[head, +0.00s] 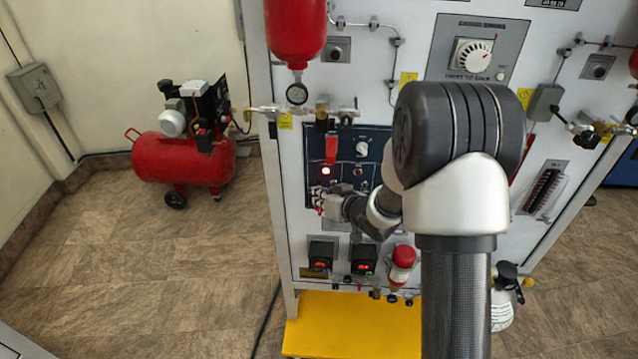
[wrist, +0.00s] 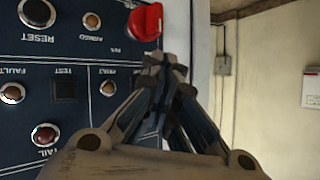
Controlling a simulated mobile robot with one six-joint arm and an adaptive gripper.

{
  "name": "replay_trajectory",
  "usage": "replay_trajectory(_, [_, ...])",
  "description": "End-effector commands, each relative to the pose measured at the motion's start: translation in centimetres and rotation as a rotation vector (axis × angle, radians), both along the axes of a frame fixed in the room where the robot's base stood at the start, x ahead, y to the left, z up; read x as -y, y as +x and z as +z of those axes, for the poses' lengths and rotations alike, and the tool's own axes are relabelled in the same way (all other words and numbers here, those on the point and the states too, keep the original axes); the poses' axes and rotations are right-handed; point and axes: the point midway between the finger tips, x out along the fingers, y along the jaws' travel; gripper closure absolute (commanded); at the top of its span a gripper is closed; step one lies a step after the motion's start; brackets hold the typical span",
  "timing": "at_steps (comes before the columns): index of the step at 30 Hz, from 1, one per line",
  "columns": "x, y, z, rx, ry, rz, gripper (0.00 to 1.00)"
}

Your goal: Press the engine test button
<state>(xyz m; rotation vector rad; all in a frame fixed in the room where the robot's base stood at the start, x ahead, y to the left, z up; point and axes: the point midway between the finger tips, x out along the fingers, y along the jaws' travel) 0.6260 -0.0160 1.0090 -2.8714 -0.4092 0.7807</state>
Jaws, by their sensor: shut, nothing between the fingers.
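The dark blue control panel (head: 378,140) is on the front of the trainer, and it fills the left of the wrist view (wrist: 60,60), where its lettering is upside down. A black square button (wrist: 64,88) sits beside the word TEST; no engine label is readable. My gripper (head: 318,196) is at the panel's lower left in the head view. In the wrist view my gripper (wrist: 165,68) is shut and empty, its tips by the panel edge, below the red knob (wrist: 145,22) and right of the black button. Contact with the panel cannot be told.
A red compressor (head: 185,155) stands left on open floor. A yellow base (head: 345,325) juts out below.

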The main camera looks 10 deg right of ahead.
Motion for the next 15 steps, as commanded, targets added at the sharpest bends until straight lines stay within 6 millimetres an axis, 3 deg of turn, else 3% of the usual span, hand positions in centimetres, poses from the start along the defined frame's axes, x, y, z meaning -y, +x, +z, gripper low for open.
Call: replay_trajectory(15, [-1.5, -4.4, -0.1, 0.0, 0.0, 0.001, 1.0])
